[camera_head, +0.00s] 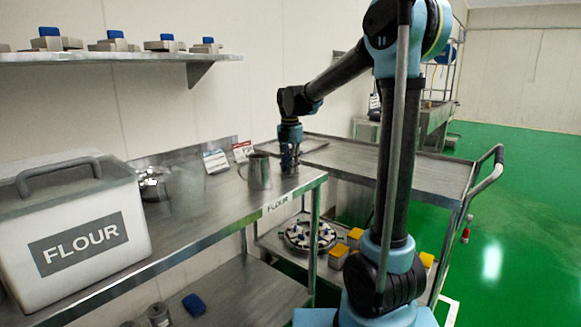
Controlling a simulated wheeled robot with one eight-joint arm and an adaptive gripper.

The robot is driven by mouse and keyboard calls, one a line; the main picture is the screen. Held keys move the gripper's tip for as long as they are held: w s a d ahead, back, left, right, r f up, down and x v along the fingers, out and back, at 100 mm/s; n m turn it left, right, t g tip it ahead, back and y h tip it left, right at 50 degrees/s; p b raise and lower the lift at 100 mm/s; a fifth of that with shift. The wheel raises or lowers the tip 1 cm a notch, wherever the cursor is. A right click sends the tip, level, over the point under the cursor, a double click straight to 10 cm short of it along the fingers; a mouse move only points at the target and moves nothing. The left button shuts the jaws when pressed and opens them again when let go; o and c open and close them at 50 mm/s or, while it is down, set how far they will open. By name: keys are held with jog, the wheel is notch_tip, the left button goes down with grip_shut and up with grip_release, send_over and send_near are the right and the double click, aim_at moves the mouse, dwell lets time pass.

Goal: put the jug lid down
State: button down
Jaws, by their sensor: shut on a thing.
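The metal jug (259,173) stands upright on the steel table near its right end, with its handle to the left. My gripper (290,168) points down just to the right of the jug, low over the table's right end. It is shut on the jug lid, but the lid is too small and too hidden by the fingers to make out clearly. I cannot tell whether the lid touches the tabletop.
A white flour bin (72,240) stands on the left of the steel table (190,222). Shiny metalware (152,186) and small signs (215,161) stand at the back. A steel cart (432,178) is to the right. The table's middle front is clear.

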jog(key=c, duration=1.4)
grip_release()
jog(key=shift+c, duration=0.2)
notch_tip(320, 180, up, 12)
jog(key=s+d+f+m, duration=0.3)
jog(key=s+d+m, duration=0.4)
jog(key=s+d, duration=0.1)
jog(key=s+d+f+m+t, duration=0.1)
jog(key=s+d+f+m, duration=0.5)
jog(key=s+f+m, duration=0.4)
jog(key=s+d+f+m+t, duration=0.1)
jog(key=s+d+f+m, duration=0.6)
jog(key=s+f+m, duration=0.4)
notch_tip(320, 180, down, 2)
jog(key=s, duration=0.2)
jog(key=shift+s+d, duration=0.3)
jog(key=shift+s, duration=0.1)
